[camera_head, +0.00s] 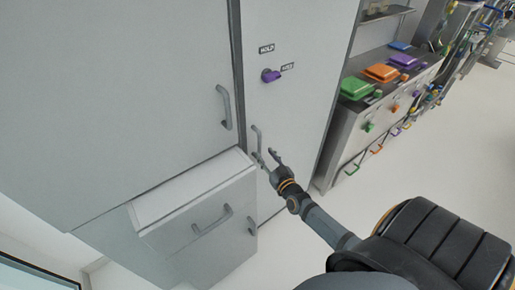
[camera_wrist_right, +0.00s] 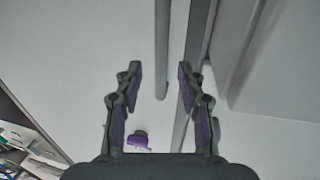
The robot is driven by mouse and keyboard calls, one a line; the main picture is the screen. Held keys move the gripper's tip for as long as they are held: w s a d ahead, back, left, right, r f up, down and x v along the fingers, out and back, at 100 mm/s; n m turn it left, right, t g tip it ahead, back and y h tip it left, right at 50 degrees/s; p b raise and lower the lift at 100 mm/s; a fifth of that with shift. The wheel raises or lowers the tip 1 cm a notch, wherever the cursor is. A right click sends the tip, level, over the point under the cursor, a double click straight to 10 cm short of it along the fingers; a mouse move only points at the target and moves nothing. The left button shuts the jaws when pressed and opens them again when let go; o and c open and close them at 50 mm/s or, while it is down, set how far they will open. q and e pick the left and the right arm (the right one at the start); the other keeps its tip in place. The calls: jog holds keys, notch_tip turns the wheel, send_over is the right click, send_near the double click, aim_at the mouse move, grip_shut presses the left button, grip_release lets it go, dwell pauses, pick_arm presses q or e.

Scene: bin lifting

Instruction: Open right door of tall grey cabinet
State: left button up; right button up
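The tall grey cabinet's right door (camera_head: 290,55) looks shut in the head view. Its vertical bar handle (camera_head: 257,138) is near the door's left edge, and the handle also shows in the right wrist view (camera_wrist_right: 162,45). My right gripper (camera_head: 265,156) is at the handle's lower end. In the right wrist view it (camera_wrist_right: 160,72) is open, with the bar showing between its two fingers; neither finger appears to touch it. The left door (camera_head: 130,90), with its own handle (camera_head: 224,107), looks shut. My left gripper is not in view.
A box-like drawer front (camera_head: 200,220) sticks out below the left door. A purple knob (camera_head: 271,75) sits on the right door above the handle. A grey counter (camera_head: 345,125) with coloured lidded boxes stands at the right. Open floor (camera_head: 440,165) lies in front of it.

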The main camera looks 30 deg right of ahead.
aim_at(260, 148)
jog(key=w, duration=0.2)
jog(key=w+b, duration=0.1)
jog(key=w, duration=0.2)
jog(key=shift+d+f, duration=0.1)
jog(key=shift+f, duration=0.1)
jog(key=shift+w+d+r, duration=0.1)
jog(key=shift+w+d, duration=0.1)
jog(key=shift+w, duration=0.2)
jog(key=shift+a, duration=0.1)
jog(key=shift+c, duration=0.3)
grip_shut()
